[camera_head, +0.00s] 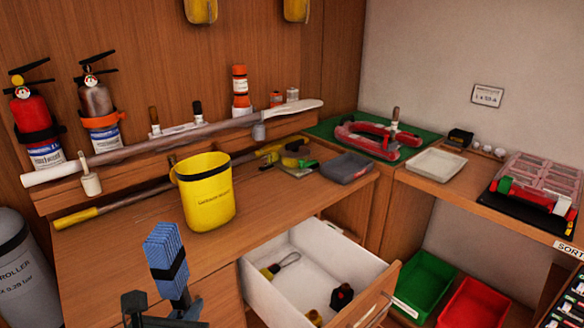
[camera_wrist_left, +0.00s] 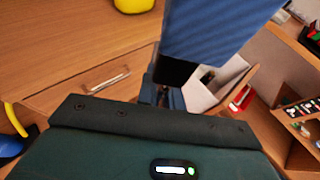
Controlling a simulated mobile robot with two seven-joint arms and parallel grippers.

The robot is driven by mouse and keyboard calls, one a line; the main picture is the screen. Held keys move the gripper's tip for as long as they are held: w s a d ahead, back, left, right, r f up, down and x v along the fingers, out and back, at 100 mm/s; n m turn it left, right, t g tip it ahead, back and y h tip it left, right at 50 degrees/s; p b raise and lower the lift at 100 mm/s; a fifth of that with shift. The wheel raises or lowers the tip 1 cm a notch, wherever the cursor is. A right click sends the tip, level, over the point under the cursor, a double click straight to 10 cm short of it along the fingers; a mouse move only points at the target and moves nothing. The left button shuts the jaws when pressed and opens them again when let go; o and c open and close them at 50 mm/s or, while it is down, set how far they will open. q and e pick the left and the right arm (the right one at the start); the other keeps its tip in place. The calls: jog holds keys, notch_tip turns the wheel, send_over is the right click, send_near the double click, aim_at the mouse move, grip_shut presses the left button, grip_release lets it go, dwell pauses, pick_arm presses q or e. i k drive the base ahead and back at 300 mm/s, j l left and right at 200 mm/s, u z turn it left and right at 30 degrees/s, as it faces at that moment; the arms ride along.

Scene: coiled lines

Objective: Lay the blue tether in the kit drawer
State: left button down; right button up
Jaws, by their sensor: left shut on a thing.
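The blue tether (camera_head: 166,247) is a coiled bundle with a black band around its middle. My left gripper (camera_head: 172,302) is shut on its lower end and holds it upright, left of the open drawer in the head view. The tether also fills the upper middle of the left wrist view (camera_wrist_left: 215,35), hiding part of the drawer there. The kit drawer (camera_head: 262,296) is white inside with a wooden front and is pulled open. My right gripper is not in view.
A yellow bucket (camera_head: 208,195) stands on the bench behind the tether. A grey tray (camera_head: 347,167) lies near the bench's right end. Green (camera_head: 425,283) and red (camera_head: 474,303) bins sit right of the drawer. The drawer's middle has bare floor.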

aim_at(319, 288)
jog(key=i+l, duration=0.25)
jog(key=l, duration=0.15)
jog(key=i+l, duration=0.25)
jog(key=l, duration=0.15)
jog(key=i+l+u, duration=0.1)
jog(key=i+l, duration=0.2)
jog(key=l, duration=0.1)
